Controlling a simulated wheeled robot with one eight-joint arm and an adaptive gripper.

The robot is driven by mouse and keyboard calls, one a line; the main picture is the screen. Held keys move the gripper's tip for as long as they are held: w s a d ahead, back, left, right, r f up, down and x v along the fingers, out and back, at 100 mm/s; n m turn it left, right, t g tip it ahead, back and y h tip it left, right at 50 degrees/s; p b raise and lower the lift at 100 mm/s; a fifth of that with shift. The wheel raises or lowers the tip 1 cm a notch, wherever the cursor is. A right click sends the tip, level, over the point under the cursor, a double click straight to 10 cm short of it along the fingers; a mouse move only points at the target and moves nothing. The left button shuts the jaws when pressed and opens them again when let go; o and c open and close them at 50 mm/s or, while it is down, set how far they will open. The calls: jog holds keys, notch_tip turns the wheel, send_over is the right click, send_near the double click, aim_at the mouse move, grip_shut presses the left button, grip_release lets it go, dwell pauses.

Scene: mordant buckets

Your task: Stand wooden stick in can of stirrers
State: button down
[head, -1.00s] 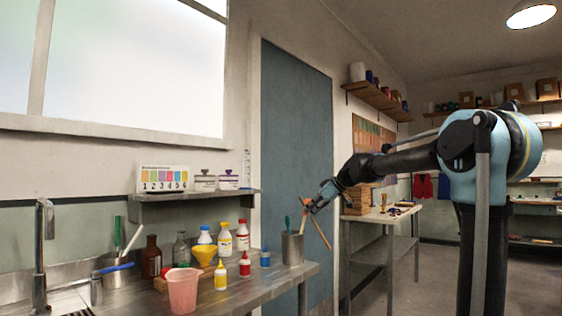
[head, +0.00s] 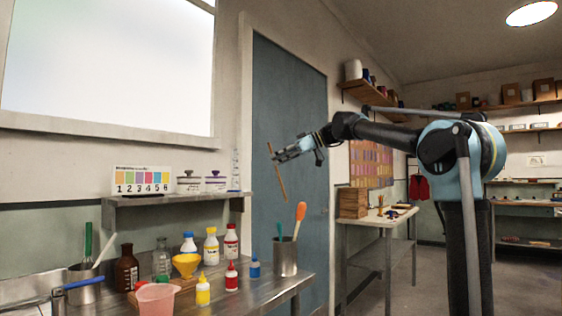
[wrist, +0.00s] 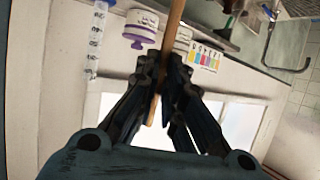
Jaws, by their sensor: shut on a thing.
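The wooden stick (head: 282,188) is thin and brown. It hangs steeply, slightly tilted, in the air in front of the blue door. My gripper (head: 275,154) is shut on it near its upper part. In the wrist view the stick (wrist: 175,22) passes between the fingers of my gripper (wrist: 162,65). A metal can of stirrers (head: 285,260) stands at the bench's right end, below the stick, holding an orange-headed stirrer (head: 299,220) and a teal one. Another metal can (head: 84,289) at the left holds a green and a white stick.
Bottles, a yellow funnel (head: 186,264) and a pink cup (head: 156,299) crowd the metal bench (head: 262,289) left of the right can. A shelf (head: 170,199) with jars and a numbered colour card (head: 141,181) is above. A side table (head: 365,229) stands behind to the right.

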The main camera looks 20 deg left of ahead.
jog(key=shift+s+a+f, duration=0.1)
jog(key=shift+a+f, duration=0.1)
jog(key=shift+f, duration=0.5)
jog(key=shift+s+a+f, duration=0.1)
jog(key=shift+a+f, duration=0.05)
jog(key=shift+f, duration=0.55)
notch_tip(320, 180, down, 19)
jog(key=d, duration=0.1)
jog(key=shift+w+d, duration=0.15)
jog(key=shift+d, duration=0.25)
dwell(0.5)
jog(key=c, duration=1.6)
grip_release()
jog(key=shift+c, duration=0.2)
jog(key=v, duration=1.2)
